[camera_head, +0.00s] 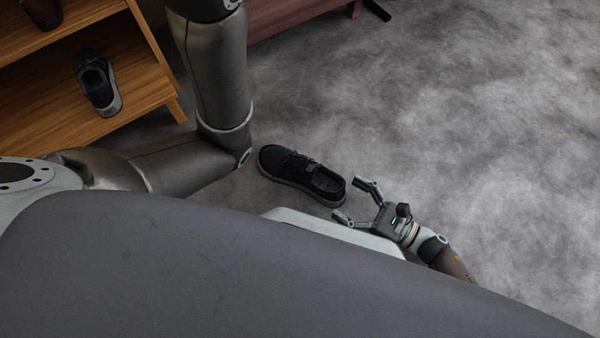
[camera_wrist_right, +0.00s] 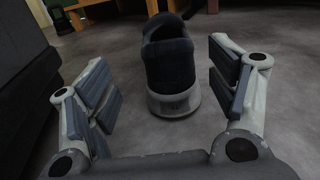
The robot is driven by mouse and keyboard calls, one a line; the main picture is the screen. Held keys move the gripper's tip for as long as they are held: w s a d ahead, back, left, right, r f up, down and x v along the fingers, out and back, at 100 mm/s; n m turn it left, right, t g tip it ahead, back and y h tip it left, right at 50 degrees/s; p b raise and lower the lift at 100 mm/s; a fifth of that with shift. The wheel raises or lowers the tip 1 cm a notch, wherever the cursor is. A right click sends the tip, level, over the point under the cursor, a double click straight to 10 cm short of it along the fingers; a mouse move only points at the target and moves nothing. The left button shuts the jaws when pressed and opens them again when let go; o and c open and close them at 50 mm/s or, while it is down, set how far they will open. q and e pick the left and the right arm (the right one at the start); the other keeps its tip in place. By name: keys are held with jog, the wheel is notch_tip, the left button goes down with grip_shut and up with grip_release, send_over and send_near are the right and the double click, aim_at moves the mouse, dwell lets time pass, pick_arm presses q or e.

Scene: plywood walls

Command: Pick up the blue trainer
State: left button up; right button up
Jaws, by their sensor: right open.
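A dark blue trainer (camera_head: 302,176) with a pale sole lies upright on the grey floor, just past my base in the head view. My right gripper (camera_head: 355,202) is open beside its heel end, with fingers apart and nothing between them. In the right wrist view the trainer (camera_wrist_right: 170,65) stands straight ahead, its heel facing me, centred between and beyond the open fingers of the gripper (camera_wrist_right: 162,92). My left arm shows in the head view, but its gripper is out of frame.
A wooden shelf (camera_head: 150,78) stands at the upper left, with another dark shoe (camera_head: 97,82) on it and a brown item (camera_head: 44,12) above. A reddish-brown piece of furniture (camera_head: 290,18) is at the top. The floor (camera_head: 480,120) to the right is clear.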

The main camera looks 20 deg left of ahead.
aim_at(327, 181)
jog(key=shift+x, duration=0.9)
jog(key=b+x, duration=0.1)
jog(key=x, duration=0.1)
jog(key=b+x, duration=0.2)
jog(key=shift+w+a, duration=0.1)
jog(key=shift+w, duration=0.25)
jog(key=shift+w+a+r+b, duration=0.15)
jog(key=shift+a+b, duration=0.15)
jog(key=shift+a, duration=0.15)
jog(key=c, duration=1.2)
jog(key=shift+c, duration=0.2)
